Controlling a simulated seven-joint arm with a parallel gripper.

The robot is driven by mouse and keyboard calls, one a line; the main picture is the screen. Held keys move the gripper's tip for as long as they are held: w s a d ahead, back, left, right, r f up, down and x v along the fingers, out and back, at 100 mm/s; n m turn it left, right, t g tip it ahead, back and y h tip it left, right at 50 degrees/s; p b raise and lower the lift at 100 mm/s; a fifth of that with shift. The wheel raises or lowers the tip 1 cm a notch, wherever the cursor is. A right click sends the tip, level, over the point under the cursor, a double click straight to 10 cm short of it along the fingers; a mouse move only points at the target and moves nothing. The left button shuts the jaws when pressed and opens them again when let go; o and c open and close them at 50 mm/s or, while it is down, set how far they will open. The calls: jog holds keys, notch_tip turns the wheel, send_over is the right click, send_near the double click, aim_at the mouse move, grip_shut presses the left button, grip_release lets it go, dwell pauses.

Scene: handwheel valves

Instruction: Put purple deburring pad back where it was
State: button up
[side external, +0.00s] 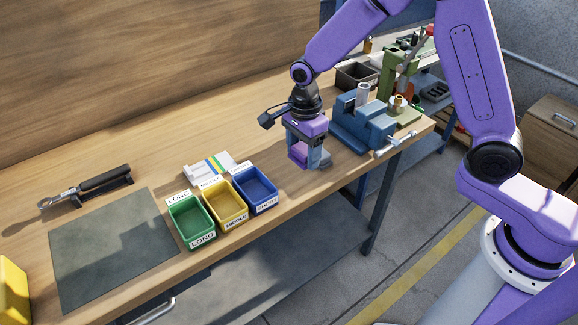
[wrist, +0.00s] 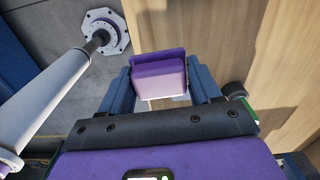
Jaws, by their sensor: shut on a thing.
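The purple deburring pad (wrist: 160,73) is between the two blue-grey fingers of my gripper (wrist: 163,82) in the wrist view. It has a purple body with a paler lower edge. My gripper (side external: 306,155) is shut on it. In the side external view the gripper points down near the table's front edge, just left of the blue vise (side external: 362,125). The pad (side external: 297,155) shows there as a purple patch at the fingers. I cannot tell whether its underside touches the table. No marked place for the pad can be made out.
Green (side external: 191,221), yellow (side external: 223,202) and blue (side external: 256,189) labelled bins stand left of my gripper. A grey mat (side external: 112,245) and a dark-handled tool (side external: 88,188) lie further left. A dark open box (side external: 357,76) stands behind the vise.

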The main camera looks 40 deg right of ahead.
aim_at(289, 177)
jog(key=w+f, duration=0.1)
jog(key=w+a+f, duration=0.1)
jog(key=f, duration=0.1)
jog(key=shift+w+f, duration=0.3)
jog(key=shift+w, duration=0.1)
jog(key=f, duration=0.3)
jog(key=shift+w+a, duration=0.1)
jog(key=shift+w, duration=0.25)
jog(key=shift+f, duration=0.35)
jog(key=shift+f, duration=0.6)
